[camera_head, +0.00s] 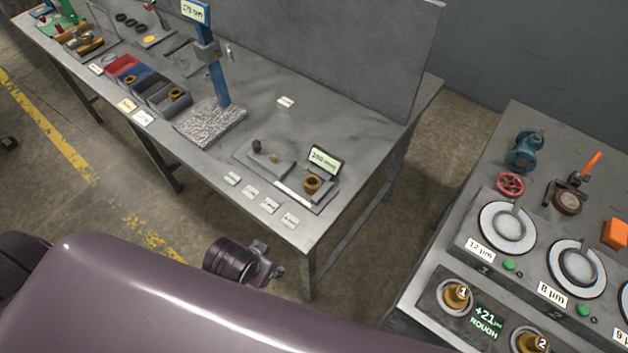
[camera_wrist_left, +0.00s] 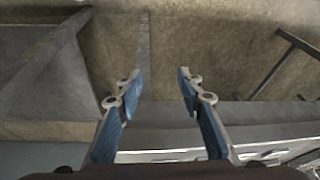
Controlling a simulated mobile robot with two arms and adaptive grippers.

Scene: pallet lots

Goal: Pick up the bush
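Several ring-shaped brass bushes show in the head view. One bush (camera_head: 312,184) sits on the grey gauge plate by a small green-lit display on the long bench. Another bush (camera_head: 176,94) lies in a dark grey bin. Two more, labelled 1 (camera_head: 456,295) and 2 (camera_head: 529,341), sit in the panel on the right bench. In the left wrist view my left gripper (camera_wrist_left: 158,90) is open and empty, its blue-padded fingers apart over floor. A dark wrist and a small part of a gripper show beyond my purple arm link in the head view. My right gripper is not identifiable.
The long grey bench (camera_head: 250,150) carries a blue-post gauge (camera_head: 217,75), red and blue bins and white tags. A grey panel (camera_head: 335,50) stands along its back. The right bench holds round dials, a red handwheel (camera_head: 510,184) and a blue valve (camera_head: 524,150). Floor separates the benches.

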